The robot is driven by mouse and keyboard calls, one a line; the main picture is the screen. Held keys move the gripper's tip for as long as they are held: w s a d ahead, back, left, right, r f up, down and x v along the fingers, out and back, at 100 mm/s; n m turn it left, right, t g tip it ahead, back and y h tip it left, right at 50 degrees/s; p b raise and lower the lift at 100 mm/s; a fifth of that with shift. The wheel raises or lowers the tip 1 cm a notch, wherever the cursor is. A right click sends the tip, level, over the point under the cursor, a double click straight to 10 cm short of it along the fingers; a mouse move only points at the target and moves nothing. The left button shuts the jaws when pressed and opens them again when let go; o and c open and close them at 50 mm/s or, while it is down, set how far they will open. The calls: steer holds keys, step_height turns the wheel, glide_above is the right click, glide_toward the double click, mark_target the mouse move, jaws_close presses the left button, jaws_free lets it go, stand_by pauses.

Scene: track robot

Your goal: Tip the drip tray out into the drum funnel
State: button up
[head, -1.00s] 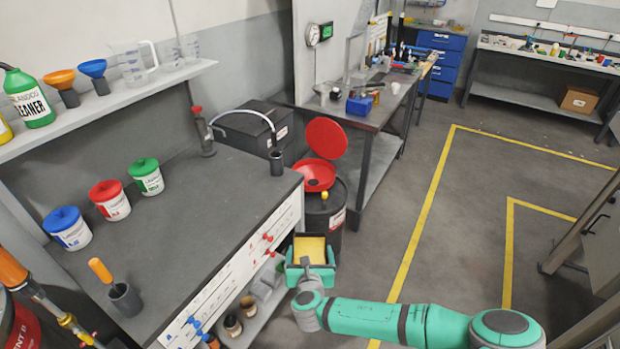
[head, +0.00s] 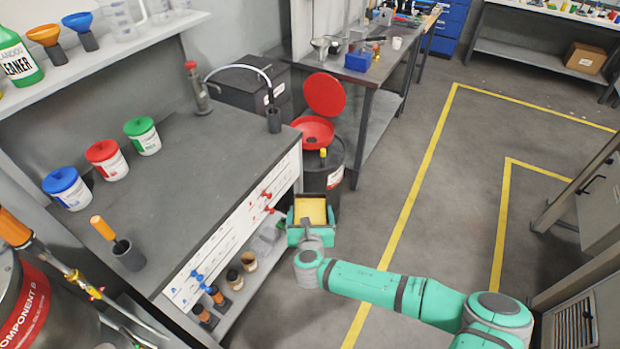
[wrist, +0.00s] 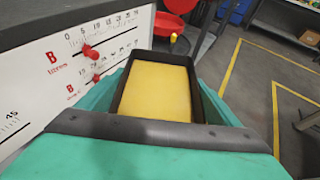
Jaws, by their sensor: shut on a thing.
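The drip tray (wrist: 121,101) is a dark rectangular tray with yellow liquid in it, and it looks about level. It also shows in the head view (head: 298,213), beside the front of the bench. My gripper (head: 310,236) is shut on the near side of the tray; in the wrist view its teal body fills the bottom and hides the near edge. The red drum funnel (head: 312,133) sits on a dark drum (head: 338,165) just beyond the tray, with its round red lid (head: 324,94) standing open. The tray is apart from the funnel.
The bench (head: 160,190) with a white scale panel and red and blue taps stands close left of the tray. A dark worktable (head: 372,105) is behind the drum. The floor right of my gripper is clear, with yellow lines.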

steer(key=s+f, duration=1.1)
steer(key=s, duration=0.2)
steer(key=shift+s+f, duration=0.15)
